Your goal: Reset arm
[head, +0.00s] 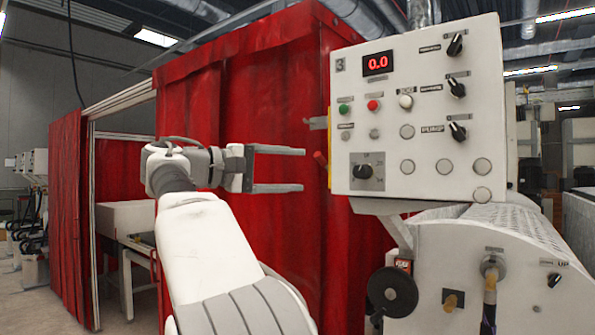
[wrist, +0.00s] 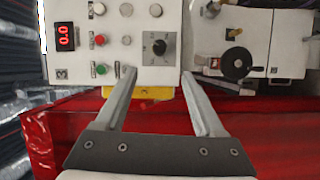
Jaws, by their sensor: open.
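My gripper (head: 304,169) is open and empty in the head view. It is raised, with its two parallel fingers pointing right toward the left edge of the white control panel (head: 350,130). In the wrist view my gripper (wrist: 156,78) shows both fingers wide apart with nothing between them. Beyond the fingertips there lies the control panel (wrist: 120,55), seen turned sideways, with its black rotary knob (wrist: 159,46). I cannot tell the exact gap between the fingertips and the panel.
The panel has a red 0.0 display (head: 378,63), buttons and several switches. A red lever (head: 320,158) juts from its left edge. Below is a white machine with a black handwheel (head: 392,292). A red curtain (head: 240,100) hangs behind my arm.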

